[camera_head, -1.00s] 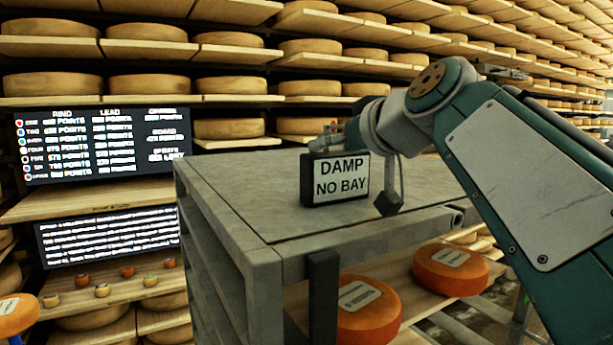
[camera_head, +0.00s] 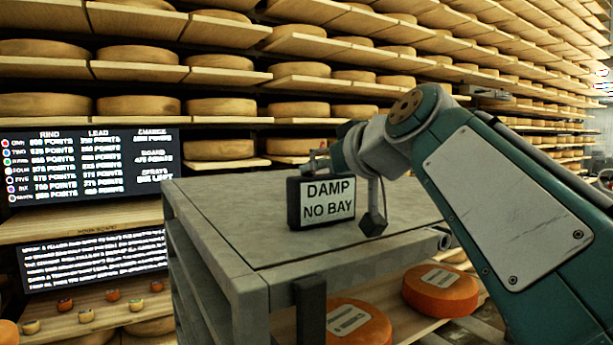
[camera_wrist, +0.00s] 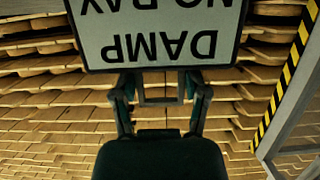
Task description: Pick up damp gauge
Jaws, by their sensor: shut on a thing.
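Orange cheese wheels (camera_head: 440,290) lie on the cart's lower shelf. Tall racks of cheese wheels (camera_head: 220,107) stand behind. A dark score screen (camera_head: 85,165) is at the left, above a wooden shelf with small cheeses. The cart top around the gauge is clear.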

